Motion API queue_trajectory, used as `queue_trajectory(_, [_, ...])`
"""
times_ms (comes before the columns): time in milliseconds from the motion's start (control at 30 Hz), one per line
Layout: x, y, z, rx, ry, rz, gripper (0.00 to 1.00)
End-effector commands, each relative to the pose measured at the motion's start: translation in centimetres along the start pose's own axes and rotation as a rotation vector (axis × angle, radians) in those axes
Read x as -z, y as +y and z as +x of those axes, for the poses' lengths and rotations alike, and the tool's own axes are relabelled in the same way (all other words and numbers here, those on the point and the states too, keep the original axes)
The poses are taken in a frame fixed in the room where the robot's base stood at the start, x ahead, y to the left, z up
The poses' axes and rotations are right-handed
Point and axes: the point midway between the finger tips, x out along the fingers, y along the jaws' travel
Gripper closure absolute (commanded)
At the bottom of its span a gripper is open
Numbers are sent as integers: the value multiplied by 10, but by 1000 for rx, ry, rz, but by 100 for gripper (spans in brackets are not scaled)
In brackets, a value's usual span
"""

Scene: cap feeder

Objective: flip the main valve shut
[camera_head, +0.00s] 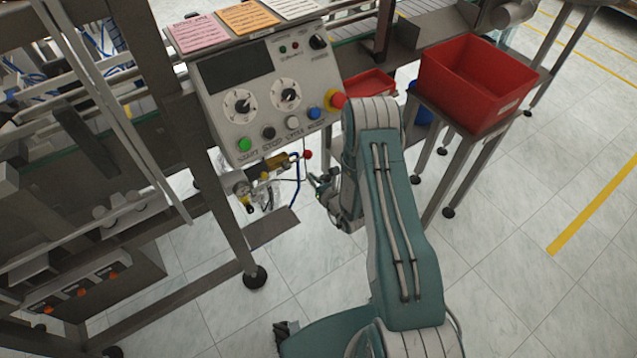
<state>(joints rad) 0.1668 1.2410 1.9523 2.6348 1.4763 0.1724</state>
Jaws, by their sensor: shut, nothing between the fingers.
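A small brass-coloured valve assembly (275,163) hangs below the control panel, with a pipe running to the right. A red knob (308,154) sits at its right end, at the end of what looks like a lever. A round gauge (243,188) and a black and yellow fitting are at its left. My gripper (315,182) is small in the view, just below and right of the red knob, and looks apart from it. It is shut and empty. My arm hides part of the space to the right of the valve.
The control panel (224,127) with dials and coloured buttons stands directly above the valve. A blue tube (296,174) runs down beside it. A metal frame leg (222,200) is at the left. A red bin (477,82) stands on a table at the right. The floor is open at the lower right.

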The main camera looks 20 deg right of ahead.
Motion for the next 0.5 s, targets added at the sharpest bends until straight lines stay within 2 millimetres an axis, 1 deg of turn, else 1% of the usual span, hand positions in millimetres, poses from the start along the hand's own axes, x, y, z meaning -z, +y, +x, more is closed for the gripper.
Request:
queue_trajectory(33, [0,0,9,-2,0,-2,100])
queue_trajectory(100, [0,1,20,-1,0,0,100])
queue_trajectory(267, [0,1,42,-1,-1,-1,100])
queue_trajectory(300, [-6,0,40,1,-2,0,100])
queue_trajectory(500, [-28,-1,31,2,0,1,100])
